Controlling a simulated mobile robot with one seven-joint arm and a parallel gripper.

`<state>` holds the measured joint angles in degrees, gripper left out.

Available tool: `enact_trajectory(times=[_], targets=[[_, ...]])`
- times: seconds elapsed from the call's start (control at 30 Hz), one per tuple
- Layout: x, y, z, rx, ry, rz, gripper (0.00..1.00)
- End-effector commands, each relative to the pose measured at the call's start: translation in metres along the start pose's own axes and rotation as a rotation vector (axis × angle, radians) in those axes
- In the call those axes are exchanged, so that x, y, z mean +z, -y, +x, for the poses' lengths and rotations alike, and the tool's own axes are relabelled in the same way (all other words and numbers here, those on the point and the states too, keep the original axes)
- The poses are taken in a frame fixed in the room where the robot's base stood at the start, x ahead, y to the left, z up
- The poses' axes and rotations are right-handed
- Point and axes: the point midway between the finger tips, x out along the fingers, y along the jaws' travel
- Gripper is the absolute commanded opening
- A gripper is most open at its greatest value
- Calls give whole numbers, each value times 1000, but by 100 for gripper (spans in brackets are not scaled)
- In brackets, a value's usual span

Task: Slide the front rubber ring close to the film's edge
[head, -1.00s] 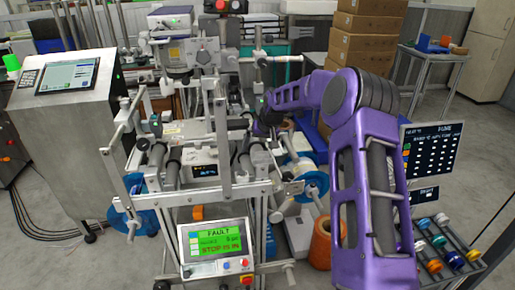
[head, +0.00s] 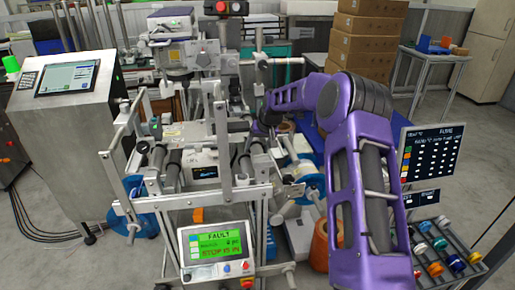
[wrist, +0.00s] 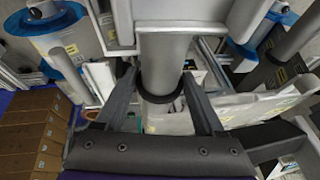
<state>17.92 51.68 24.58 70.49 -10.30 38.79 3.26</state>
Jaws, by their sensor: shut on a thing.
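In the wrist view my gripper (wrist: 160,82) straddles a smooth grey roller, one finger on each side. It is shut on a black rubber ring (wrist: 160,98) that goes around the roller between the fingers. A pale sheet with yellow marks, which looks like the film (wrist: 172,123), lies just below the ring in the picture. The exact gap between ring and film edge is hard to tell. In the head view my gripper is hidden behind the machine's frame and my purple arm, and the ring cannot be made out.
The machine's metal frame bars (head: 222,130) stand close around the roller. A rack of coloured spools (head: 440,248) stands at the right, stacked cartons (head: 365,45) behind.

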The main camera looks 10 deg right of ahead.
Motion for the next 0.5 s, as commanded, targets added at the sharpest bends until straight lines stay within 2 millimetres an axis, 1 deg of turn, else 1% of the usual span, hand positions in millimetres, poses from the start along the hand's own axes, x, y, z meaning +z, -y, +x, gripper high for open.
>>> enact_trajectory(times=[0.07, 0.3, 0.33, 0.47, 0.5], targets=[[-5, 1, 0, 0, -2, -1, 0], [-5, 0, 1, 0, -2, -1, 0], [-5, 0, 1, 0, -2, -1, 76], [-5, 0, 1, 0, -2, 0, 100], [-4, 0, 1, 0, -2, 0, 100]])
